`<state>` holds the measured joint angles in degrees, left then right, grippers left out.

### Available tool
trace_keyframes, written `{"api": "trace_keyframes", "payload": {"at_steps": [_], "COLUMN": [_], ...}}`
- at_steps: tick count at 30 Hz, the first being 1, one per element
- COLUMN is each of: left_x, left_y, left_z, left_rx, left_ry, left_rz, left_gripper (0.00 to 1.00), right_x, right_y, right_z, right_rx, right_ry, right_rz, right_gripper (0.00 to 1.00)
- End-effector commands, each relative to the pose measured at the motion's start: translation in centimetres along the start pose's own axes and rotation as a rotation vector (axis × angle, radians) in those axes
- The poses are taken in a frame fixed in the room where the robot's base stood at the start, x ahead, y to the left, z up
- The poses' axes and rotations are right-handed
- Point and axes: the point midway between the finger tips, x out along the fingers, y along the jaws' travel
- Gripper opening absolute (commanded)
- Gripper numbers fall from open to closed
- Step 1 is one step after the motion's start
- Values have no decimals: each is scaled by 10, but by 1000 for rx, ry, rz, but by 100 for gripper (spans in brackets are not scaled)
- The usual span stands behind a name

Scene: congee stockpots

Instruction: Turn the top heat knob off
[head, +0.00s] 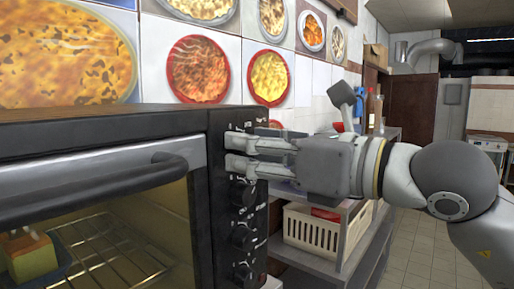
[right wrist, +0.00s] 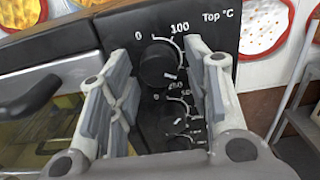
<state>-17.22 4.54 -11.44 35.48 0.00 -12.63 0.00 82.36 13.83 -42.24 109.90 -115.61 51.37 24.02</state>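The black oven (head: 95,125) has a control panel with a column of black knobs on its right. In the right wrist view the top heat knob (right wrist: 158,66) sits below the label "Top °C", with a scale starting at 0 and 100. A small white mark shows at its lower right edge. In the head view this knob is hidden behind my right gripper. My right gripper (head: 229,151) is open, its fingers pointing at the panel. In the right wrist view the fingers (right wrist: 156,58) stand either side of the knob; contact cannot be told. My left gripper is not in view.
Lower knobs (head: 243,193) line the panel beneath. The oven door handle (head: 95,190) sticks out to the left. A metal shelf (head: 305,265) with a cream crate (head: 312,229) stands to the right. Tiled floor (head: 415,245) is open beyond.

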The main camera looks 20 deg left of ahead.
Motion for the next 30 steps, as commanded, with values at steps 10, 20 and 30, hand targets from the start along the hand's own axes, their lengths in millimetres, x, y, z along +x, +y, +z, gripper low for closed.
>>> {"api": "trace_keyframes", "payload": {"at_steps": [10,20,30], "left_x": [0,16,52], "left_y": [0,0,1], "left_z": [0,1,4], "left_rx": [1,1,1], "left_ry": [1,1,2], "left_rz": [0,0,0], "left_gripper": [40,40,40], "right_x": [0,0,0], "right_y": [0,0,0], "right_z": [0,-3,-4], "right_rx": [-1,-89,-366], "right_ry": [0,-1,-1], "right_rz": [-1,0,0], "right_gripper": [6,6,6]}}
